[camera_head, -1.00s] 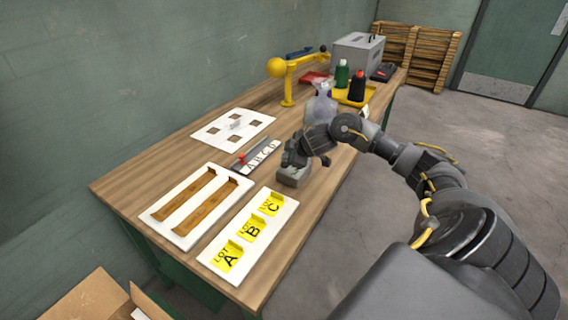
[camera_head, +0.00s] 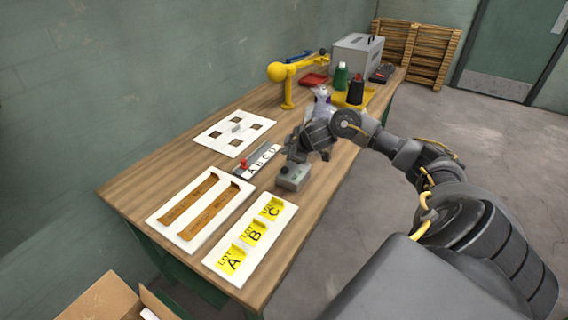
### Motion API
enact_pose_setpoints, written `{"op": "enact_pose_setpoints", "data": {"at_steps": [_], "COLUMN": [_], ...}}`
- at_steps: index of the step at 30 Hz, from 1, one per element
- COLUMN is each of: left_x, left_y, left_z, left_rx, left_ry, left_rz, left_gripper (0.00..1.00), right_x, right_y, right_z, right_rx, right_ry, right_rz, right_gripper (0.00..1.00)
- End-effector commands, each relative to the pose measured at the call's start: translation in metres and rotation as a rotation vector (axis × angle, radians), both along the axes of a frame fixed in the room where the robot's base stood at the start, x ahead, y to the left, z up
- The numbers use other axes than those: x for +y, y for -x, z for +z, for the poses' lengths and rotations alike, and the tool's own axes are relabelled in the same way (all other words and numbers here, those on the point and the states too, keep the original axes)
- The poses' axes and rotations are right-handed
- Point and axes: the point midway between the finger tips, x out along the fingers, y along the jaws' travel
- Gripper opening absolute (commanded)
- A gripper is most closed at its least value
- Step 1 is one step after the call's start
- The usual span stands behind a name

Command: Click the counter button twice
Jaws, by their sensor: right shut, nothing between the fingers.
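The counter is a small grey box (camera_head: 293,178) on the wooden table, just behind the top end of the white board with yellow lot cards. A small button or dial shows faintly on its top, too small to make out well. My right gripper (camera_head: 291,158) is shut and empty, pointing down just above the back of the counter. I cannot tell whether its tips touch the counter or the button. My left gripper is not in view.
Near the counter lie a white board with yellow lot cards (camera_head: 270,237), a board with brown strips (camera_head: 160,214) and a lettered strip with a red piece (camera_head: 255,158). A yellow arm stand (camera_head: 286,89), bottles (camera_head: 341,75) and a grey case (camera_head: 352,55) stand farther back.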

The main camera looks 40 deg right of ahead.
Motion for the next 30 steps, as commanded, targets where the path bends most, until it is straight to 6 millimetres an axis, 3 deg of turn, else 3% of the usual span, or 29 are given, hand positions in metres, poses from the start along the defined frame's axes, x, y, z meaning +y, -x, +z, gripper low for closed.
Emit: {"op": "enact_pose_setpoints", "data": {"at_steps": [15,30], "left_x": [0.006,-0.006], "left_y": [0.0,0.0], "left_z": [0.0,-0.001], "left_rx": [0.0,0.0], "left_ry": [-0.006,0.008], "left_rz": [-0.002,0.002], "left_gripper": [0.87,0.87], "right_x": [0.0,0.0], "right_y": [0.0,0.0], "right_z": [0.0,0.0], "right_rx": [0.0,0.0], "right_ry": [0.0,0.0], "right_rz": [0.0,0.0], "right_gripper": [0.0,0.0]}}
